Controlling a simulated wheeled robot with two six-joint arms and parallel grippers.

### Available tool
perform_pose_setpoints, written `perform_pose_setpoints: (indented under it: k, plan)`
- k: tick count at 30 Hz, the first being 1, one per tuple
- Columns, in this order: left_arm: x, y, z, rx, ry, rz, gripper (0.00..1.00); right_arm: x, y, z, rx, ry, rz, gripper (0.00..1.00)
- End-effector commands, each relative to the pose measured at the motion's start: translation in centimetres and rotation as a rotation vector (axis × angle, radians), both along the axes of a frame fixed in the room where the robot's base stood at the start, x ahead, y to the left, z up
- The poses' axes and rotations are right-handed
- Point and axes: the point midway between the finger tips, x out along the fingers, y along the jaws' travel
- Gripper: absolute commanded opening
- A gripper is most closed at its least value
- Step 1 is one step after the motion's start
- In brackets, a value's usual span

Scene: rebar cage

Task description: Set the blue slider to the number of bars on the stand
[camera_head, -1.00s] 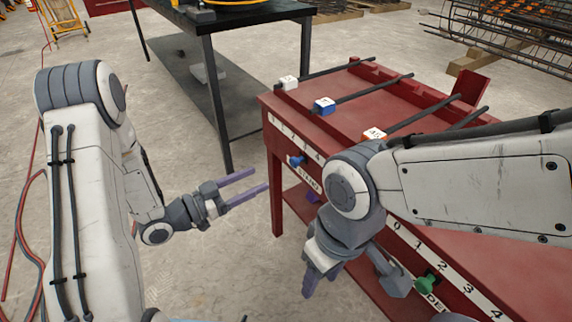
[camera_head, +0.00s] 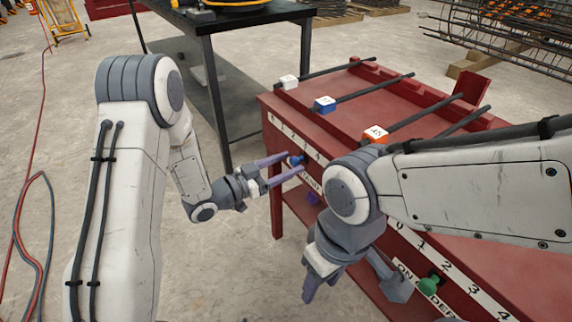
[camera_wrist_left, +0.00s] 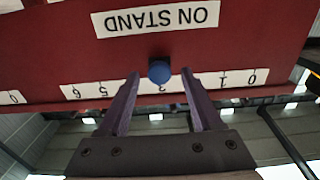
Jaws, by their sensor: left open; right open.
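The blue slider (camera_head: 294,160) is a round knob on the red stand's (camera_head: 272,185) front edge, above the "ON STAND" label (camera_wrist_left: 158,18). In the left wrist view the knob (camera_wrist_left: 159,71) sits between the tips of my open left gripper (camera_wrist_left: 160,76), apart from both fingers, roughly at 3 on the upside-down scale; the fingers hide neighbouring digits. My left gripper (camera_head: 296,164) also straddles it in the head view. Several dark bars lie on the stand, with white (camera_head: 288,82), blue (camera_head: 324,104) and orange (camera_head: 376,135) tags; another is partly hidden by my right arm. My right gripper (camera_head: 310,285) is open and empty.
A green slider (camera_head: 428,285) sits on a second numbered strip (camera_head: 450,270) at the lower right, near my right gripper. A black table (camera_head: 240,20) stands behind. Rebar cages (camera_head: 510,35) lie at the back right.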

Motion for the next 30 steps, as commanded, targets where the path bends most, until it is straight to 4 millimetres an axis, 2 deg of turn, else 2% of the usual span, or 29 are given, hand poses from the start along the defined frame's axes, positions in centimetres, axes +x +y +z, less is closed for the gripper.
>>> perform_pose_setpoints:
  k: [1, 6, 30]
  plan:
    - [-0.01, 0.01, 0.00, 0.000, 0.000, 0.000, 0.62, 0.00, 0.00, 0.00, 0.000, 0.000, 0.000, 0.49]
    - [-0.03, 0.02, -0.01, 0.000, 0.000, 0.000, 0.00, 0.00, 0.00, 0.00, 0.000, 0.000, 0.000, 0.49]
    - [-0.05, 0.04, -0.05, 0.000, 0.001, 0.000, 0.00, 0.00, 0.00, 0.00, 0.000, 0.000, 0.000, 0.49]
